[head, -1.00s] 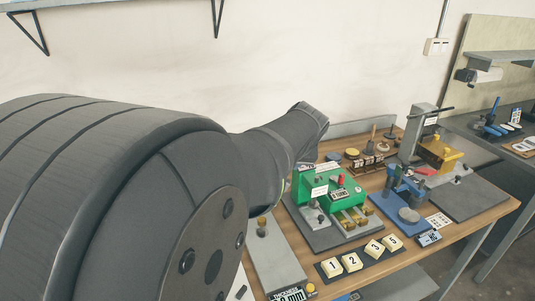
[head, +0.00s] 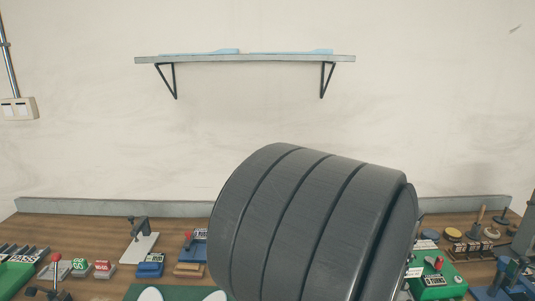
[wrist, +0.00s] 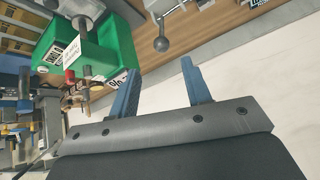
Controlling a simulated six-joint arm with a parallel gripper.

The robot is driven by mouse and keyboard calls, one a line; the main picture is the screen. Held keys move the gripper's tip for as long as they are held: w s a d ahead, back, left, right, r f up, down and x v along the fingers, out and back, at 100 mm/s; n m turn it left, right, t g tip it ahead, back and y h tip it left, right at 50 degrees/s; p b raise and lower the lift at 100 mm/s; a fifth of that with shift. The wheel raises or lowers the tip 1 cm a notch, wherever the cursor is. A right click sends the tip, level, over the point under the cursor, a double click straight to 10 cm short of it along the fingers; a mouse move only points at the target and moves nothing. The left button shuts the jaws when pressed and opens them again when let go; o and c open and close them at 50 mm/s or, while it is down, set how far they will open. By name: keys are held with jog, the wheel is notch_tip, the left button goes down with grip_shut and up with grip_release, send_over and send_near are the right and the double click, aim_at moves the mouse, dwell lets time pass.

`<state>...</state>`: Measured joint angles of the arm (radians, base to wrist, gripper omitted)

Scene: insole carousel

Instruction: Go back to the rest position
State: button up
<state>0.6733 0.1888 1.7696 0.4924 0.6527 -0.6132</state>
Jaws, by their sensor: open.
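My gripper (wrist: 160,92) shows in the wrist view with its two blue fingers apart and nothing between them. Past the fingers are the pale wall or floor surface and a wooden bench edge. The green machine (wrist: 88,55) is to the left of the fingers, apart from them. In the head view, my dark grey arm fills the lower middle and hides part of the bench. My gripper is hidden there.
The wooden bench (head: 85,235) runs along the wall. A green machine (head: 437,282) stands at right, close to my arm. A grey stand (head: 138,240) and a blue device (head: 150,266) are at left. A wall shelf (head: 245,58) hangs above; the wall between is clear.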

jog(key=x, duration=1)
jog(key=shift+w, duration=0.15)
jog(key=v, duration=1.7)
jog(key=x, duration=1.6)
jog(key=shift+w+f, duration=0.1)
jog(key=shift+f, duration=0.15)
jog(key=w+g, duration=0.2)
jog(key=w, duration=1)
jog(key=shift+o, duration=0.5)
jog(key=shift+w+g, duration=0.1)
jog(key=shift+g, duration=0.2)
